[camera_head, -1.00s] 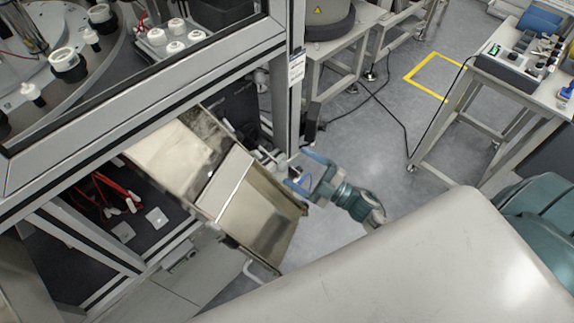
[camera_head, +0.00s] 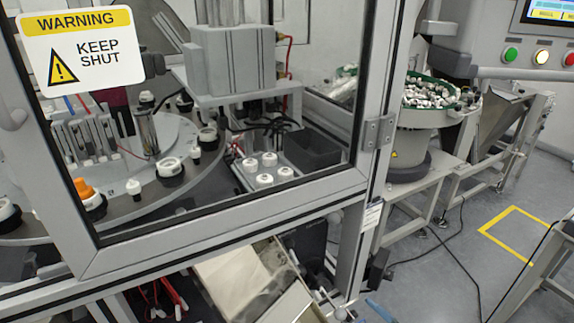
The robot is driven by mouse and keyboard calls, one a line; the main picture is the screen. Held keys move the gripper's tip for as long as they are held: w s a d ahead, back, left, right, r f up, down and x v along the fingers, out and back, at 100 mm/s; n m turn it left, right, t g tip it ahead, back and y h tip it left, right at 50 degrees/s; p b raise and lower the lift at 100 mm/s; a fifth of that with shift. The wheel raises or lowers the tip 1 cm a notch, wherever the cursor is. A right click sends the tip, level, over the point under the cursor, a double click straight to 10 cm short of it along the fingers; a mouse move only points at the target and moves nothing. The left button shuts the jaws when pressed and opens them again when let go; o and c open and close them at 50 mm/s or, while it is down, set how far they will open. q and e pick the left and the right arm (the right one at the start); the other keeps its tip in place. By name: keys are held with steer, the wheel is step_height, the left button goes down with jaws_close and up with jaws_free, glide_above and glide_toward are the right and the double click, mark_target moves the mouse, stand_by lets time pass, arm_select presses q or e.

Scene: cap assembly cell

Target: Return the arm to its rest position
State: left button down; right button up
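Only a small blue part of my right gripper (camera_head: 379,310) shows at the bottom edge of the head view, just right of the metal chute (camera_head: 238,278). The rest of that gripper and its arm are below the picture, so its opening and anything in it are hidden. My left gripper and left arm are not in view.
The machine's framed door (camera_head: 215,228) with a warning sign (camera_head: 82,48) fills the left. Behind it are a rotary table (camera_head: 150,208) and a tray with several white caps (camera_head: 268,172). A bowl feeder (camera_head: 425,112) and button panel (camera_head: 520,52) stand right. Grey floor shows at lower right.

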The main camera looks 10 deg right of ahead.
steer(key=s+d+m+g+h, duration=0.15)
steer(key=d+m+h, duration=0.45)
steer(key=m+h, duration=0.75)
steer(key=s+a+f+m+g, duration=0.1)
steer(key=s+a+m+g, duration=0.25)
steer(key=s+g, duration=1.1)
steer(key=s+d+f+t, duration=0.1)
steer(key=s+f, duration=0.1)
steer(key=f, duration=1.3)
steer(key=s+d+f+t, duration=0.1)
steer(key=d+f, duration=0.1)
steer(key=f, duration=1.3)
steer(key=s+f+g, duration=0.1)
steer(key=s+f, duration=1.8)
steer(key=shift+d+f, duration=0.35)
steer(key=shift+d, duration=0.05)
